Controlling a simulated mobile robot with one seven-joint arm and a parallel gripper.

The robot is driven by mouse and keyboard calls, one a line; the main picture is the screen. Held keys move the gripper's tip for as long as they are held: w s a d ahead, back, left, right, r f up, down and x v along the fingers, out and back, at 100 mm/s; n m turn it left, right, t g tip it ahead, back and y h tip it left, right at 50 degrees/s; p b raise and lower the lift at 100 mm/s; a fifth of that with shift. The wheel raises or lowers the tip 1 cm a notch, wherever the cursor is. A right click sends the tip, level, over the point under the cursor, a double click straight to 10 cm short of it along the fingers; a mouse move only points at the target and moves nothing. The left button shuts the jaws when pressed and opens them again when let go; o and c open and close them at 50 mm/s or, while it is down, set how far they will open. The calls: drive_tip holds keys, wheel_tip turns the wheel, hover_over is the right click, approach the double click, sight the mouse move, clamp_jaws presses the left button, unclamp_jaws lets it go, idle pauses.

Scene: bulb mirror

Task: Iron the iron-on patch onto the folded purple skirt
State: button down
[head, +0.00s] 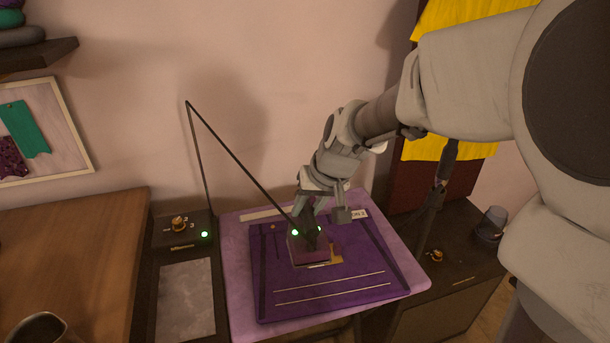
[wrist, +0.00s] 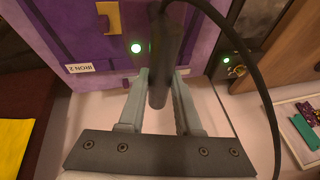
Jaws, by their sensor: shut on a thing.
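My gripper (head: 312,203) points down and is shut on the dark upright handle of the iron. That handle (wrist: 165,65) sits between my fingers in the wrist view. The iron (head: 306,250) has a purple body with green lights and is over the folded purple skirt (head: 335,292); I cannot tell whether it presses flat. A gold piece, seemingly the patch (head: 336,258), shows beyond the iron's right edge, with the rest hidden under it. The gold also shows in the wrist view (wrist: 108,17). The skirt lies on a lilac ironing board (head: 240,290).
A black cord (head: 240,160) runs from the iron to a thin pole at the left. Beside the board is a dark stand with a dial (head: 180,224), a green light and a grey plate (head: 186,300). A wooden table (head: 70,260) is at the left; a dark cabinet (head: 450,290) is at the right.

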wheel_tip(320, 180, up, 2)
drive_tip(key=shift+r+p, duration=0.1)
drive_tip(key=shift+p, duration=0.4)
